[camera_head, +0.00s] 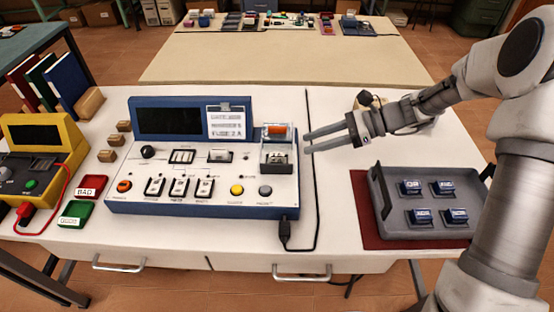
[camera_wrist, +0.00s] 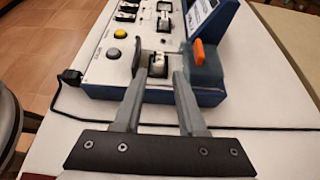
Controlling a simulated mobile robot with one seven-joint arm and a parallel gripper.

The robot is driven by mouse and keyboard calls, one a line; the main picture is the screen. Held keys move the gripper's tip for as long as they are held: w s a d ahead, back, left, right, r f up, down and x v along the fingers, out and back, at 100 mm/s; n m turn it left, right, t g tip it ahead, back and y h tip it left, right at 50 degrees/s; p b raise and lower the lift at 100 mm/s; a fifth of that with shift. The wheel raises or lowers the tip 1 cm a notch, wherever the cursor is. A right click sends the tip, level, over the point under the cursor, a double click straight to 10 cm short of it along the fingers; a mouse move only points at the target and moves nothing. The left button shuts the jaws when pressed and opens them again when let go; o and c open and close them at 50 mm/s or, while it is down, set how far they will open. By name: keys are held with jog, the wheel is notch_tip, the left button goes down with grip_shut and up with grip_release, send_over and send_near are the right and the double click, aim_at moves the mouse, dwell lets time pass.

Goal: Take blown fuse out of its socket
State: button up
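A blue exhibit console (camera_head: 215,195) with a white sloped panel stands on the table. Near its right end is a small socket bay (camera_head: 265,164) with a pale piece, seemingly the fuse (camera_head: 279,160), in it. An orange part (camera_head: 277,130) on a grey block sits just behind. My gripper (camera_head: 306,142) is open and empty, its fingers pointing left beside the bay's right side. In the wrist view, my gripper (camera_wrist: 160,76) has its fingers apart, and the pale fuse (camera_wrist: 158,67) shows beyond and between the tips. Its fit in the socket is too small to tell.
A grey tray (camera_head: 430,228) with several blue-labelled pieces lies on a red mat at right. Red BAD (camera_head: 91,187) and green (camera_head: 76,213) trays lie at left near a yellow tester (camera_head: 40,150). A black cable (camera_head: 316,200) runs beside the console.

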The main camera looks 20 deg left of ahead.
aim_at(278, 154)
jog(key=b+x, duration=0.1)
jog(key=x, duration=0.7)
jog(key=shift+s+a+f+b, duration=0.15)
jog(key=shift+f+b, duration=0.1)
jog(key=shift+b, duration=0.05)
grip_shut()
